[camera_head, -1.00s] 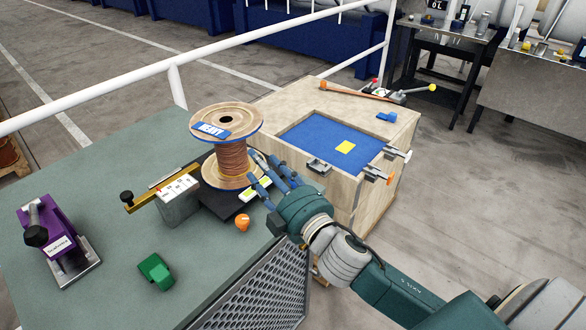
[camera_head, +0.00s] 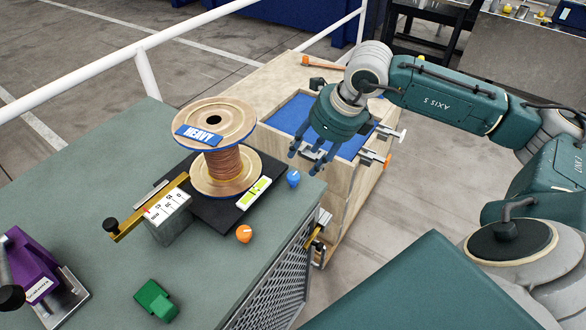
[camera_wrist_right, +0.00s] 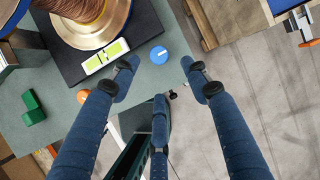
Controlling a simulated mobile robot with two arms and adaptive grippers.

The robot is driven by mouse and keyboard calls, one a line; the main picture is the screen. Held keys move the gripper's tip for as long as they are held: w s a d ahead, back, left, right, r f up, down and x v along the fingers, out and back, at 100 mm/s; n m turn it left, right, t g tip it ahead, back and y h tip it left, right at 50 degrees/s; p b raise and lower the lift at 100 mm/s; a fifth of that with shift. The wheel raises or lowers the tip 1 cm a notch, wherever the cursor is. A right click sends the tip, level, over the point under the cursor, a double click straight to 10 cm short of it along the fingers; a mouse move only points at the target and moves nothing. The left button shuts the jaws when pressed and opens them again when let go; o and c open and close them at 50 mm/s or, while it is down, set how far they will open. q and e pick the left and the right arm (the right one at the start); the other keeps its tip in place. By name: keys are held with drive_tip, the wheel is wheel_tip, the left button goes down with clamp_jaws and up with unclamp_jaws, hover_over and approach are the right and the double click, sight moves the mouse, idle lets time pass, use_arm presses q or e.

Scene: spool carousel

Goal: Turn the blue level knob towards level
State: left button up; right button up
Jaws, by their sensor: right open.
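The blue level knob (camera_head: 293,178) stands on the green bench top near its right edge, beside the black plate under the spool. It also shows in the right wrist view (camera_wrist_right: 159,55), upper middle. A yellow-green bubble level (camera_head: 255,192) lies on the plate next to it; in the wrist view (camera_wrist_right: 104,57) its bubble is too small to judge. An orange knob (camera_head: 244,233) is nearer. My right gripper (camera_head: 305,158) is open and empty, raised above and right of the blue knob, fingers down. In the wrist view its fingers (camera_wrist_right: 160,100) are spread, apart from the knob. My left gripper is out of view.
A wooden spool (camera_head: 228,110) marked HEAVY stands on the black plate (camera_head: 225,215), beside a scale with a brass arm (camera_head: 150,208). A green block (camera_head: 155,298) and a purple device (camera_head: 28,268) are on the bench. A wooden crate (camera_head: 350,205) stands right of the bench.

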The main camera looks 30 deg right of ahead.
sight(294, 175)
drive_tip(key=p+x, duration=0.3)
drive_tip(key=x, duration=0.5)
drive_tip(key=shift+w+a+f, duration=0.1)
drive_tip(key=shift+a+f, duration=0.1)
drive_tip(key=shift+f, duration=0.05)
drive_tip(key=shift+w+f, duration=0.1)
drive_tip(key=shift+f, duration=0.4)
drive_tip(key=c, duration=1.1)
